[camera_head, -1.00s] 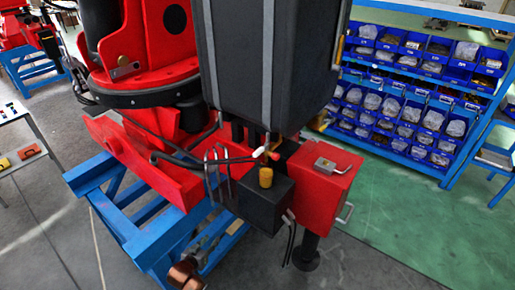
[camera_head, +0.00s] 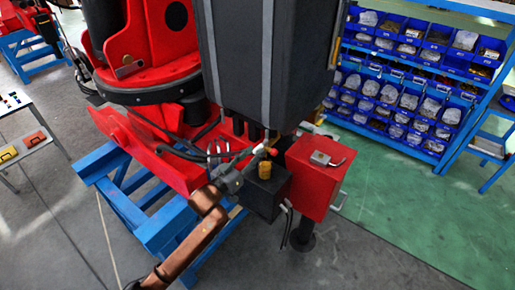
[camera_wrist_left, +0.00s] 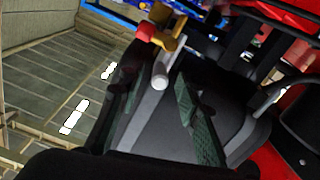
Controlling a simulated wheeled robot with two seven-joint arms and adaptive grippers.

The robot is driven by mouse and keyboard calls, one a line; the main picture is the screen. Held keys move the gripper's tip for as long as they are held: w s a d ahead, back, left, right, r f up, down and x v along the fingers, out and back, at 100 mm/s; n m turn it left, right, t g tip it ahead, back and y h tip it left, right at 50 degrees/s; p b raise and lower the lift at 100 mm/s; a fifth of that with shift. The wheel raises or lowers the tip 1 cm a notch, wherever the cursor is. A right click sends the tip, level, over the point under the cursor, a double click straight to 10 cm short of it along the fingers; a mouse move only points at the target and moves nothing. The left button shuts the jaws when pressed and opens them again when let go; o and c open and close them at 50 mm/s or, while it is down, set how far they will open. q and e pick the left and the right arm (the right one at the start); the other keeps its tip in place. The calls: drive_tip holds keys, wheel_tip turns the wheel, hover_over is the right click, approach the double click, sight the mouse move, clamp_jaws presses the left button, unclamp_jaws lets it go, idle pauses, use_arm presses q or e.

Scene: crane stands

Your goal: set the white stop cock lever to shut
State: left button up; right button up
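The white stop cock lever (camera_head: 244,155) sticks out from beside a red part, above a brass-coloured fitting near the black box. In the left wrist view the white lever (camera_wrist_left: 161,74) shows as a short rod with a rounded end, beside the red piece (camera_wrist_left: 146,32) and brass valve body (camera_wrist_left: 167,40). My left gripper (camera_head: 236,170) is close to the lever's free end. In the left wrist view its two dark fingers (camera_wrist_left: 158,84) are apart, and the lever's end lies between their tips in the picture. Contact cannot be told. My right gripper is not in view.
A black box (camera_head: 265,196) and a red box (camera_head: 317,178) sit beside the valve. A large dark grey block (camera_head: 238,70) hangs just above. The blue stand (camera_head: 155,230) is below left. Blue bins (camera_head: 400,95) fill a rack behind; green floor (camera_head: 425,210) is clear.

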sight(261, 146)
use_arm(q)
drive_tip(key=shift+x, duration=1.35)
drive_tip(key=shift+c, duration=0.4)
clamp_jaws()
